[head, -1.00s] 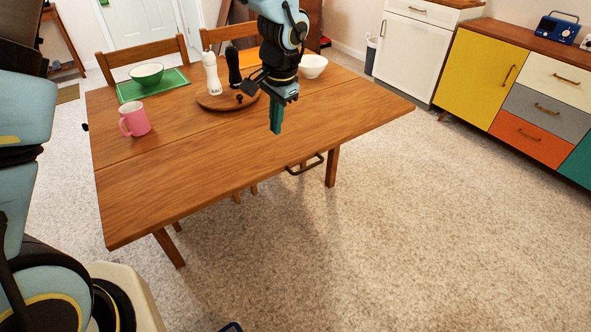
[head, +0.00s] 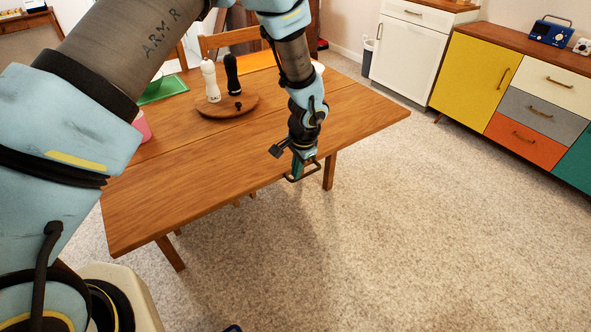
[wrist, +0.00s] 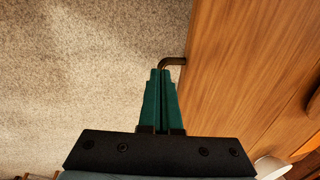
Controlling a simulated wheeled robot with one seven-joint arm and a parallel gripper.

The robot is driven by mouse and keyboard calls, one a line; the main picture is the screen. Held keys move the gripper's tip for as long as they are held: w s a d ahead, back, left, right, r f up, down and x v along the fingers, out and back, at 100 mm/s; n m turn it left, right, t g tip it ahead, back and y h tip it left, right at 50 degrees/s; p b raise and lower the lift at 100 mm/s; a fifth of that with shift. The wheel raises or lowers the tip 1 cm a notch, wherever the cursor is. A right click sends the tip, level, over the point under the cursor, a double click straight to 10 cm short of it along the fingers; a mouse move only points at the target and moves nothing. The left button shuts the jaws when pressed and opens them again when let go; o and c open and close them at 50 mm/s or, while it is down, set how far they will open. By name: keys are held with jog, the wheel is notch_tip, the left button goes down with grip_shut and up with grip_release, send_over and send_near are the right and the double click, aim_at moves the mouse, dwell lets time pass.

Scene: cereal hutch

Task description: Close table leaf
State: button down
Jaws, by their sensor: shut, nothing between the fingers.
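The wooden table's front leaf (head: 190,190) is up, level with the rest of the top. A dark bar handle (head: 317,172) sticks out from its front edge. My gripper (head: 297,173) is at that handle, pointing down, its green fingers shut with nothing held. In the wrist view the fingers (wrist: 160,74) are together beside the leaf's edge (wrist: 230,70). A piece of the handle (wrist: 174,61) shows by their tips, the rest hidden behind them. I cannot tell whether the fingertips pass inside the handle loop or touch it.
A round wooden board (head: 228,107) carries a white shaker (head: 210,82) and a black mill (head: 232,76). A pink mug (head: 142,126) and green mat (head: 163,90) are partly behind my arm. Carpet (head: 400,240) is clear in front; a coloured cabinet (head: 470,75) stands right.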

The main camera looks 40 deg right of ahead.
jog(key=shift+w+f, duration=0.2)
jog(key=shift+f, duration=0.7)
